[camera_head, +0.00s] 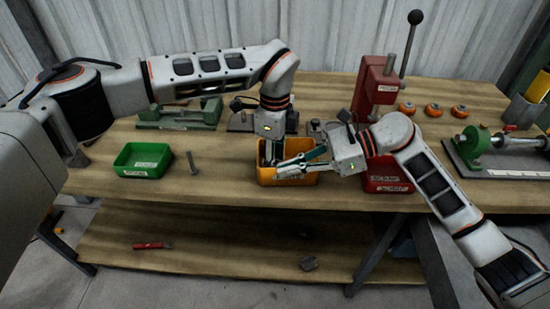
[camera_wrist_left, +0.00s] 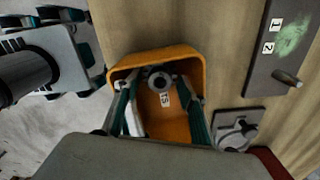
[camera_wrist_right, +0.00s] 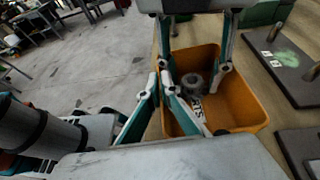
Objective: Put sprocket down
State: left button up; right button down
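The sprocket, a grey ring with a centre hole (camera_wrist_left: 161,80), is inside the orange bin (camera_head: 309,180). In the right wrist view the sprocket (camera_wrist_right: 193,84) is low in the bin beside a white label. My left gripper (camera_head: 271,160) points down into the bin. Its fingers (camera_wrist_left: 162,86) are open on either side of the sprocket, with gaps visible. My right gripper (camera_head: 281,171) reaches across the bin's top from the right. Its fingertips (camera_wrist_right: 162,78) are drawn together near the bin's rim, with nothing visible between them. The arms hide part of the bin in the head view.
A green bin (camera_head: 142,160) and an upright bolt (camera_head: 191,163) stand left on the bench. A red bin (camera_head: 388,178) and red press (camera_head: 375,88) are right. Several orange wheels (camera_head: 433,110) lie behind.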

pick_arm(q)
jog(key=shift+r, duration=0.1)
notch_tip(320, 180, up, 12)
dwell(0.7)
pick_arm(e)
jog(key=c, duration=2.2)
grip_release()
